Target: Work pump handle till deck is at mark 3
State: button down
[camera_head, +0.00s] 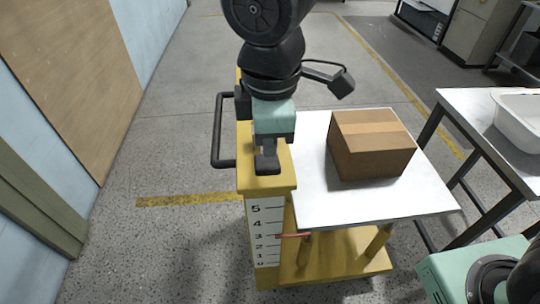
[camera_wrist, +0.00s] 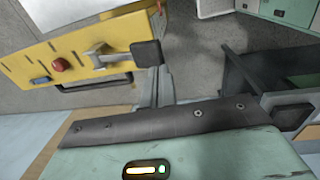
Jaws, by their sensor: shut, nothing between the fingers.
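The yellow lift cart (camera_head: 267,182) carries a white deck (camera_head: 310,195) with a cardboard box (camera_head: 372,150) on it. A scale (camera_head: 262,240) marked 0 to 5 runs down the cart's column. A red pointer (camera_head: 291,236) beside it appears about level with mark 3; the exact reading is hard to tell. My gripper (camera_head: 267,160) is shut over the column's top. In the wrist view, the pump handle (camera_wrist: 147,54), seemingly a metal lever with a dark end pad, is close to my fingertips (camera_wrist: 160,72). I cannot tell whether they touch.
A black push bar (camera_head: 218,130) is on the cart's left. A red button (camera_wrist: 60,64) is on the yellow body. A table (camera_head: 468,112) with a white basin (camera_head: 520,122) stands at right. Open floor (camera_head: 160,235) lies left of the cart.

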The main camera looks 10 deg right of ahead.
notch_tip(320, 180, up, 2)
jog(key=shift+s+r, duration=0.15)
dwell(2.9)
jog(key=s+d+f+m+g, duration=0.1)
jog(key=s+d+f+m, duration=0.3)
jog(key=s+d+m, duration=0.5)
jog(key=shift+s+d+f+m+y, duration=0.15)
jog(key=shift+s+f+m+y, duration=0.15)
jog(key=shift+s+m, duration=0.15)
